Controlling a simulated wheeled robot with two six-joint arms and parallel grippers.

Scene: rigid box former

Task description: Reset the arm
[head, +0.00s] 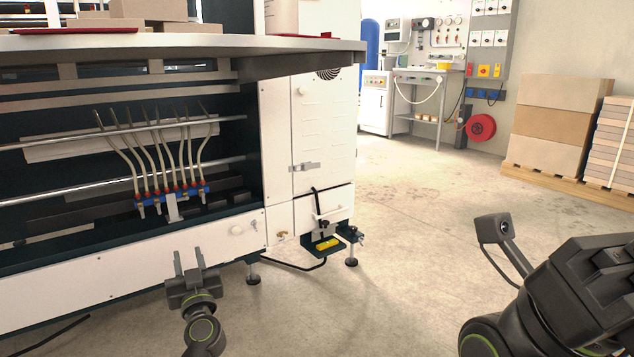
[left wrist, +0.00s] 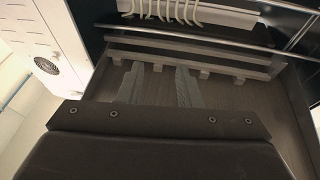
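My left gripper (head: 189,254) is in front of the lower white panel of the box former (head: 120,255), with its two fingers pointing up. The fingers are apart and nothing shows between them. The left wrist view also shows this gripper (left wrist: 158,80), its two grey fingers spread and empty below the machine's rails. My right arm (head: 570,295) is at the lower right of the head view, bent over the floor. Its fingers are not visible.
A grey tabletop (head: 170,44) with cardboard boxes overhangs the machine. Hoses on a blue manifold (head: 172,197) sit inside its open bay. A yellow-and-black foot pedal (head: 327,244) is at its corner. Stacked cardboard (head: 555,110) stands on a pallet at right. The middle floor is clear.

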